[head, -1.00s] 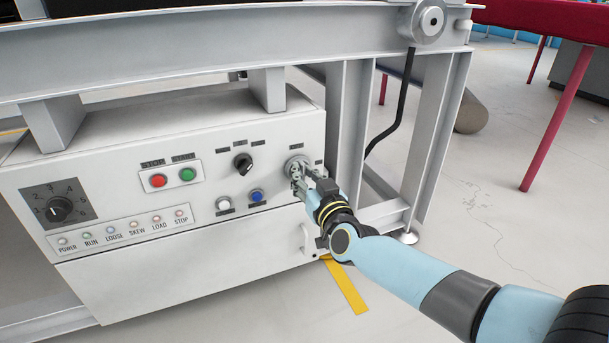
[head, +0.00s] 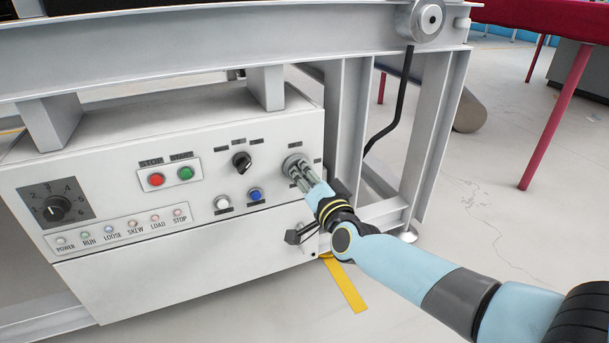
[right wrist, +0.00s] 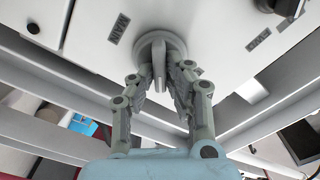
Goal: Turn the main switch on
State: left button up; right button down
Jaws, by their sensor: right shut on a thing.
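The main switch (head: 293,163) is a round grey knob at the right end of the white control box's front. In the right wrist view its disc (right wrist: 150,44) and narrow grey lever (right wrist: 160,70) show beside a label reading MAIN (right wrist: 116,34). My right gripper (head: 303,176) reaches it from the lower right. In the right wrist view its fingers (right wrist: 166,80) lie on both sides of the lever, shut on it. In the head view the fingers hide the lever, so its angle cannot be told there. My left gripper is not in view.
The control box (head: 160,280) also carries a black selector (head: 242,161), red (head: 157,180) and green (head: 185,173) buttons, a dial (head: 57,208) and a lamp row (head: 121,229). Grey frame posts (head: 347,135) stand close right of the switch. Open floor lies farther right.

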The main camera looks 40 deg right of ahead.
jog(key=m, duration=0.3)
jog(key=m+b, duration=0.1)
jog(key=shift+f, duration=0.25)
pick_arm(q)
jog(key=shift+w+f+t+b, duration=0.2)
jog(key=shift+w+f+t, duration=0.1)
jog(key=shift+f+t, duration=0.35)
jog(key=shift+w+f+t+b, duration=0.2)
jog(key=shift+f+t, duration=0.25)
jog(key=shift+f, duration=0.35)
pick_arm(e)
jog(key=shift+s+m, duration=0.1)
jog(key=shift+m, duration=1.6)
jog(key=c, duration=1.3)
grip_release()
jog(key=shift+c, duration=0.2)
jog(key=v, duration=1.2)
jog(key=shift+d, duration=0.1)
